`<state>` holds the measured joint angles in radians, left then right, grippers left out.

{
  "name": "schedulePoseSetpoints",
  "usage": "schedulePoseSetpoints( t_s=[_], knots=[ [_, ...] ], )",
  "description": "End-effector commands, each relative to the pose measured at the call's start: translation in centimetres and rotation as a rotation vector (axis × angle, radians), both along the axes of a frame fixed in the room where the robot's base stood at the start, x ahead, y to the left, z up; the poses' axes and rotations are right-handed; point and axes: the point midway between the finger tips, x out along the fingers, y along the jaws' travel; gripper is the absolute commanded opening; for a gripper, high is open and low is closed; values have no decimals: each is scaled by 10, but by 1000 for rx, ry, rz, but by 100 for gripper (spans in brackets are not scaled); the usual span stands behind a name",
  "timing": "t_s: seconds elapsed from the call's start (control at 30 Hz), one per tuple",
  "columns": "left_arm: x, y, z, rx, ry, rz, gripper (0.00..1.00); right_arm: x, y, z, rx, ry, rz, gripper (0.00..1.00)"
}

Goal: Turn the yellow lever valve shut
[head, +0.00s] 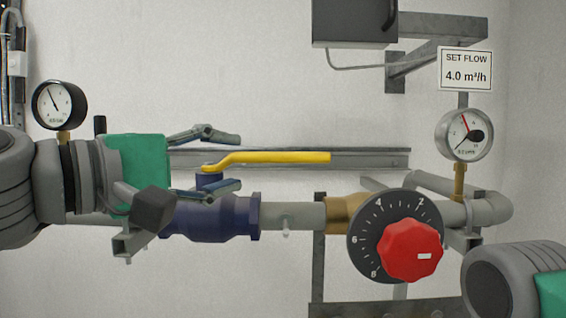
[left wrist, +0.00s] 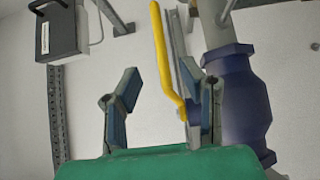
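The yellow lever (head: 275,157) lies level, parallel to the pipe, and reaches right from the dark blue valve body (head: 212,222). The lever also shows in the left wrist view (left wrist: 163,50), with the valve body (left wrist: 243,100) to its right. My left gripper (head: 232,162) is open at the pivot end of the lever, one finger above and one below it in the head view. In the left wrist view its fingers (left wrist: 172,85) stand apart with the lever between them, closer to the right finger. I see no clear contact. My right gripper's green body (head: 552,293) shows at the lower right; its fingers are out of view.
A red knob (head: 410,251) on a black dial stands right of the valve. Gauges stand at left (head: 58,104) and right (head: 464,134). A metal rail (head: 370,158) runs behind the lever. A grey box (head: 353,22) hangs above. The wall space above the lever is clear.

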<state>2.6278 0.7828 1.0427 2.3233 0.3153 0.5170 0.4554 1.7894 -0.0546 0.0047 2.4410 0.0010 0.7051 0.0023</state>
Motion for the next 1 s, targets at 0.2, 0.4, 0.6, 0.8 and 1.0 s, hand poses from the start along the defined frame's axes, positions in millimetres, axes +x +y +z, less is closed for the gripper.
schedulePoseSetpoints(
  t_s=[0.2, 0.4, 0.6, 0.8, 1.0],
  knots=[
    [35, -35, -2, 2, 5, -1, 35, 0, 0, 5, 0, 0, 0, 40],
    [59, -58, 0, 1, 1, 1, 35, 0, 0, 10, 0, 0, 0, 40],
    [71, -69, 0, 1, 0, 1, 35, 0, 0, 12, 0, 0, 0, 40],
    [72, -71, -1, 1, 0, 1, 35, 0, 0, 12, 0, 0, 0, 40],
    [72, -71, -1, 1, 0, 1, 7, 0, 0, 12, 0, 0, 0, 40]
  ],
)
